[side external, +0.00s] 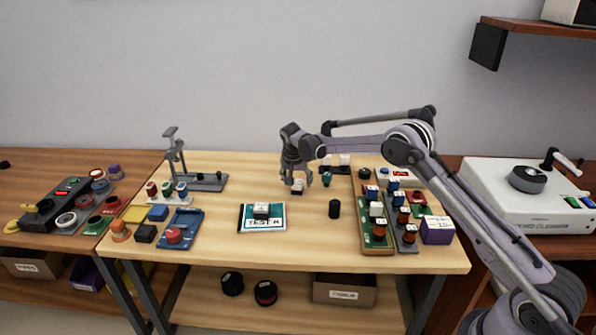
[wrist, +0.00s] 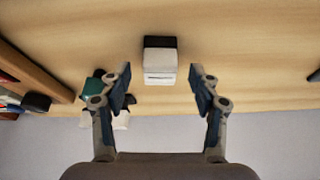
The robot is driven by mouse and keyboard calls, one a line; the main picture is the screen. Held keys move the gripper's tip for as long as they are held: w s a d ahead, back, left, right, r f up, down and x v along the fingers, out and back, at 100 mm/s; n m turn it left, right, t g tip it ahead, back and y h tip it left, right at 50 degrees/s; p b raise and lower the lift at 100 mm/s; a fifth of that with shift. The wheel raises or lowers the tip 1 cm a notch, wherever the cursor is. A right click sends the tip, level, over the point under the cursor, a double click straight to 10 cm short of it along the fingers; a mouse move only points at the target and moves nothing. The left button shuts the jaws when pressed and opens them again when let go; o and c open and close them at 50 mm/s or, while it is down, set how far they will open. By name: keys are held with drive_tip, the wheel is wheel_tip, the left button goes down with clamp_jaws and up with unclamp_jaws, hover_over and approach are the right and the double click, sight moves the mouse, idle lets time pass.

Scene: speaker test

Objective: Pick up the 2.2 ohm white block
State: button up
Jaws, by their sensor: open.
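A small white block (side external: 297,187) with a dark base stands on the light wooden table, just under my gripper (side external: 299,182). In the wrist view the white block (wrist: 160,68) sits centred ahead of the gap between my fingers (wrist: 160,84). A dark line marks its face, but its value is too small to read. My gripper is open and points down, with nothing held. Two other white blocks (side external: 345,159) stand behind, near the table's back edge.
A teal piece (side external: 326,177) stands close to the right of my gripper. A black cylinder (side external: 334,209) stands in front. Boards with several parts (side external: 376,246) fill the right side. Bare table surrounds the block's left side.

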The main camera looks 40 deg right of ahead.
drive_tip(key=shift+x, duration=1)
drive_tip(key=c, duration=1.2)
drive_tip(key=shift+c, duration=0.2)
